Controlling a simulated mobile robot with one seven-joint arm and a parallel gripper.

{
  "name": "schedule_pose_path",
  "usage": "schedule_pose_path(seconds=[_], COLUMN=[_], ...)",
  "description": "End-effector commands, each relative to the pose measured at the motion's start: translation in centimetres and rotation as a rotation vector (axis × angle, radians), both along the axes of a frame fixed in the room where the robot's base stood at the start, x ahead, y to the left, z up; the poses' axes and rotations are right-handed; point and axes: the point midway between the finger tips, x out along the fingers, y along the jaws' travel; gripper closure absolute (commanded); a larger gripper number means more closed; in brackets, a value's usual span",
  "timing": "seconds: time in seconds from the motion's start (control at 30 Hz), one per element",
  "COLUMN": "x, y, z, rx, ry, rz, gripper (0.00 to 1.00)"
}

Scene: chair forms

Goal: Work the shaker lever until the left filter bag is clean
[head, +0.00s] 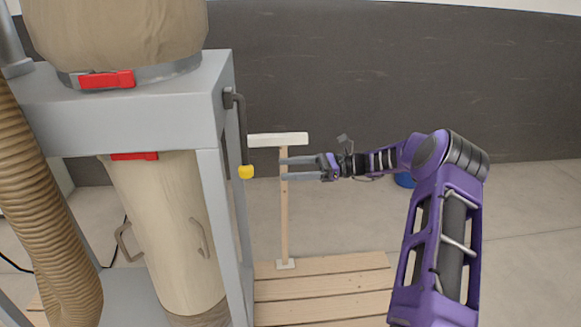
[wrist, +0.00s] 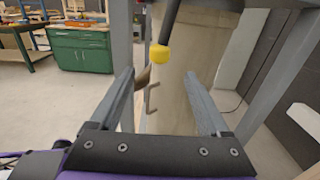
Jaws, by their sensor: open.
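The shaker lever (head: 242,130) is a dark bar hanging from a pivot on the right side of a grey frame (head: 150,103). Its yellow knob (head: 246,171) is at the lower end, and the knob also shows in the wrist view (wrist: 159,54). My gripper (head: 283,169) is open, empty and pointing left, with its fingertips a short way right of the knob. In the wrist view the knob appears between and beyond the two fingers. One beige filter bag (head: 120,30) shows above the frame, its top cut off; I cannot tell how clean it is.
A lower beige bag (head: 165,230) with handles hangs inside the frame. A ribbed hose (head: 50,200) is at left. A wooden T-shaped stand (head: 278,139) rises near my gripper from a slatted wooden platform (head: 325,290). A green cabinet (wrist: 82,50) stands far off.

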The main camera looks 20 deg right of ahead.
Motion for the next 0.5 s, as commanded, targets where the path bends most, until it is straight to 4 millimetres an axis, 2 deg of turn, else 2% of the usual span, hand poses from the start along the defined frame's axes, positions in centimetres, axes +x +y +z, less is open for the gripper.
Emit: schedule_pose_path(seconds=[0.17, 0.43, 0.5], x=[0.3, 1.3, 1.6], y=[2.0, 7.1, 8.3], z=[-0.1, -0.2, 0.3], rx=[0.006, 0.003, 0.005], ry=[0.002, 0.001, 0.002], rz=[0.005, 0.004, 0.004], gripper=[0.20, 0.20, 0.20])
